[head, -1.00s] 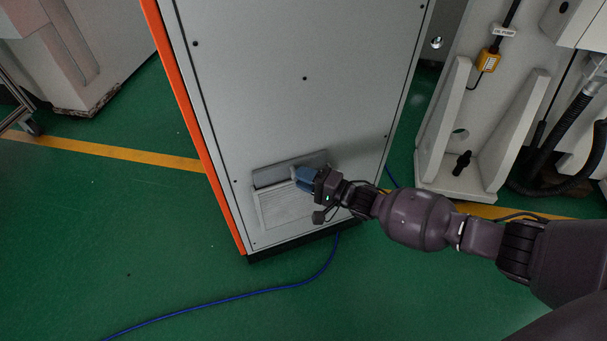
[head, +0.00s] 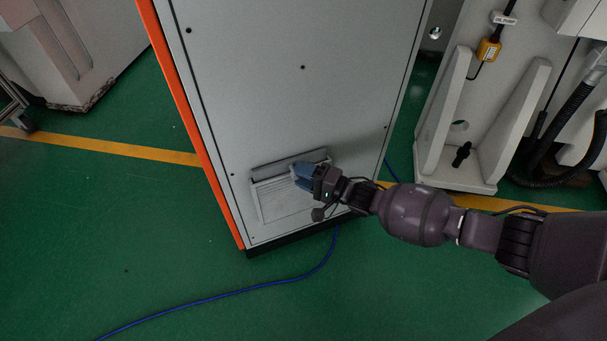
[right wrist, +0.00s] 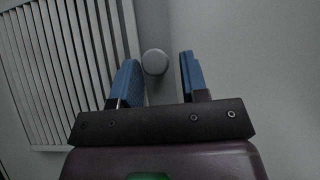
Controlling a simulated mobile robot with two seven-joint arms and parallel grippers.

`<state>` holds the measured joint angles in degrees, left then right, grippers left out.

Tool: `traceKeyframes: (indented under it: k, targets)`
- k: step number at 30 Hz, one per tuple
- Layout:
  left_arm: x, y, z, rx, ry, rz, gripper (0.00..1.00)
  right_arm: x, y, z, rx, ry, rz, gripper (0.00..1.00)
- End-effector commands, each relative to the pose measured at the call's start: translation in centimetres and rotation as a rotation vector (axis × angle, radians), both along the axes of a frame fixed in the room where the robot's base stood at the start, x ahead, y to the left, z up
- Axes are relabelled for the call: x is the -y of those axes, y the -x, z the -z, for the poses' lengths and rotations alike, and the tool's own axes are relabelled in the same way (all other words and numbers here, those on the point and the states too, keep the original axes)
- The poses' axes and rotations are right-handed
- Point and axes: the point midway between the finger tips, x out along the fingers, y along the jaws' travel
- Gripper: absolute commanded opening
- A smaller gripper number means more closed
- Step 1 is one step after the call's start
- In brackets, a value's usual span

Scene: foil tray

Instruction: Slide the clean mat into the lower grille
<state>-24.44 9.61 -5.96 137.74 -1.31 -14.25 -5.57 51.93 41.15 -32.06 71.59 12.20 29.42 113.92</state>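The lower grille (head: 290,207) is a pale slatted panel low on the front of a grey cabinet. A darker grey strip (head: 272,171) runs along its top edge; I cannot tell whether it is a flap or part of the frame. My right gripper (head: 298,176) is at the grille's upper right. In the right wrist view its blue fingers (right wrist: 163,82) are apart on either side of a pale round knob (right wrist: 155,62), with a gap on the right side. The slats (right wrist: 60,70) show to the left. I cannot make out a clean mat. My left gripper is not in view.
The grey cabinet (head: 290,100) has an orange left edge (head: 190,120). A blue cable (head: 240,290) lies on the green floor in front. A pale machine bracket (head: 455,175) stands to the right.

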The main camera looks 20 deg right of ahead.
Motion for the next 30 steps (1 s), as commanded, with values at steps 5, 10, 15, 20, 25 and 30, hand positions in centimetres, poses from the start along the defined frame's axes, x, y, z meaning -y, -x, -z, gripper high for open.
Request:
traceKeyframes:
  k: [5,10,15,20,25,30]
  targets:
    - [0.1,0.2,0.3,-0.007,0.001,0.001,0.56,0.0,0.0,0.0,0.0,0.0,0.0,0.55]
    - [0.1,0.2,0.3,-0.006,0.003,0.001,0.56,0.0,0.1,0.1,-0.002,0.001,0.0,0.55]
    - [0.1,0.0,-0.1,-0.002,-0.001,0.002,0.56,0.7,0.8,0.0,-0.001,0.002,0.001,0.55]
    - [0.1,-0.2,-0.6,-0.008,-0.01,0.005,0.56,2.4,2.6,-0.3,0.001,0.003,0.001,0.55]
    - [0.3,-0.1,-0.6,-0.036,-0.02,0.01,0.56,4.4,5.0,-0.3,0.002,0.002,0.001,0.55]
    - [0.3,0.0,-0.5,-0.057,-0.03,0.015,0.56,6.0,6.9,-0.2,0.001,0.002,0.001,0.55]
